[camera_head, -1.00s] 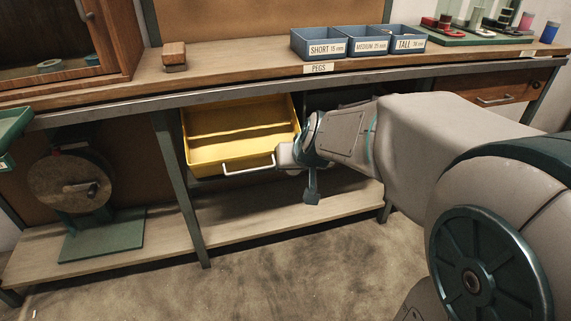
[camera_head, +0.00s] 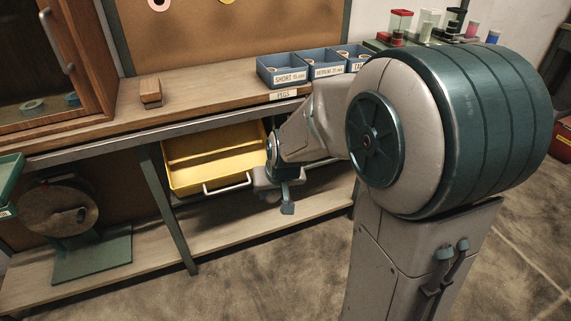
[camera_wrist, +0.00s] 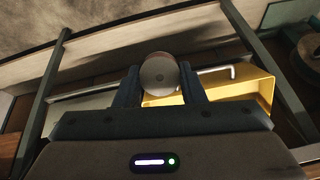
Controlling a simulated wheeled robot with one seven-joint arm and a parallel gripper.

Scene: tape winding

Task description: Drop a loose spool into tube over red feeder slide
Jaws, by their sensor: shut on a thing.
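My gripper (camera_wrist: 160,88) is shut on a round grey spool-like piece (camera_wrist: 159,72), its flat face with a small centre mark toward the wrist camera. In the head view my gripper (camera_head: 272,180) is low, in front of the bench and just right of the yellow drawer; its fingertips and the held piece are hard to make out there.
The yellow drawer (camera_head: 215,180) is open under the bench, its handle (camera_head: 228,187) facing me. Labelled blue peg bins (camera_head: 282,74) and a wooden block (camera_head: 150,98) stand on the bench top. A wheel on a green stand (camera_head: 60,212) is at lower left.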

